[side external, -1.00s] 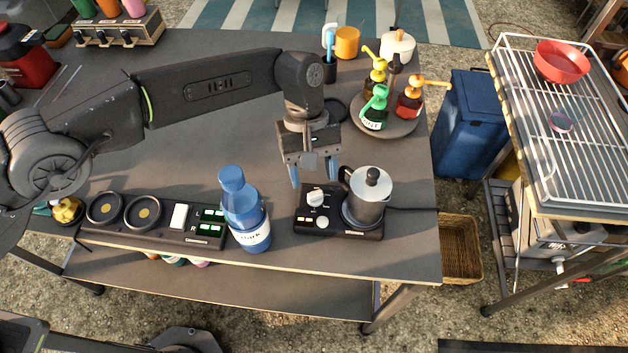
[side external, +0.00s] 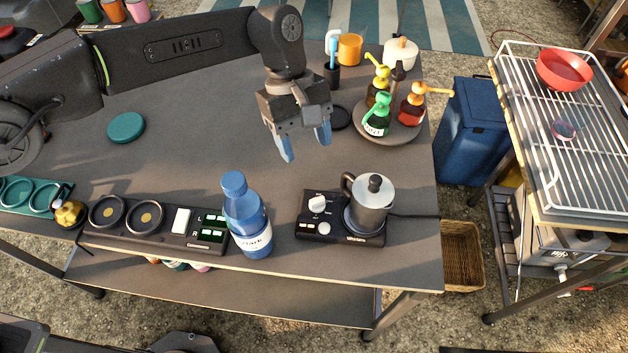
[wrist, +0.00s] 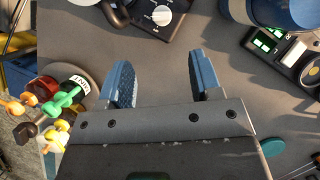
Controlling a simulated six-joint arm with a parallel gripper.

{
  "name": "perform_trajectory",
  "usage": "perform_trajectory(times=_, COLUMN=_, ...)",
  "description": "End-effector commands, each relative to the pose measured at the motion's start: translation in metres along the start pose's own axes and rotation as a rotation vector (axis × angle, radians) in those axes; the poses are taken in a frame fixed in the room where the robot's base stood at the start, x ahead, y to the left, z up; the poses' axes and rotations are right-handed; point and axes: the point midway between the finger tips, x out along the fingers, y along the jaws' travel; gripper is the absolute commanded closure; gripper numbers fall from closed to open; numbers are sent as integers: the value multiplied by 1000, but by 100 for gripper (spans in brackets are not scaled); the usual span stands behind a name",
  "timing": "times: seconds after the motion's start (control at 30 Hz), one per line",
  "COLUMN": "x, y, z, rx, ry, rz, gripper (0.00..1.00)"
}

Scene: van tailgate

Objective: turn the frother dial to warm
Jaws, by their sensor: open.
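The frother base (side external: 312,229) is a black unit near the table's front edge, with a metal jug (side external: 371,200) standing on its right side. Its white dial (side external: 317,203) is on the left part of the panel; the dial also shows at the top of the wrist view (wrist: 162,15). The small dial labels are too small to read. My gripper (side external: 305,150) is open and empty, with blue fingertips, above the table behind the frother and apart from the dial. In the wrist view the fingers (wrist: 162,80) are spread over bare table.
A blue bottle (side external: 247,215) stands just left of the frother. A black scale unit (side external: 150,222) lies further left. Pump bottles stand on a round tray (side external: 402,132) to the back right. The table between is clear, with a teal disc (side external: 126,128) at left.

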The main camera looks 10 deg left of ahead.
Motion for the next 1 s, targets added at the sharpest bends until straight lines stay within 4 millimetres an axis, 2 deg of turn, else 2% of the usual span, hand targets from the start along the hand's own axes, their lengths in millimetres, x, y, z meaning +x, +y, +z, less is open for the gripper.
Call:
perform_trajectory(times=0.03, x=-10, y=-5, z=0, rx=-60, ry=-1, rz=26, gripper=42)
perform_trajectory(times=0.17, x=-23, y=-14, z=1, rx=-183, ry=-3, rz=75, gripper=42)
perform_trajectory(times=0.27, x=-26, y=-17, z=0, rx=-234, ry=-5, rz=93, gripper=42)
perform_trajectory(times=0.37, x=-21, y=-18, z=0, rx=-248, ry=-6, rz=96, gripper=42)
perform_trajectory(times=0.47, x=-8, y=-16, z=0, rx=-247, ry=-6, rz=94, gripper=42)
perform_trajectory(times=0.8, x=60, y=-10, z=0, rx=-245, ry=-5, rz=93, gripper=42)
perform_trajectory(times=1.0, x=92, y=-7, z=-1, rx=-244, ry=-3, rz=95, gripper=42)
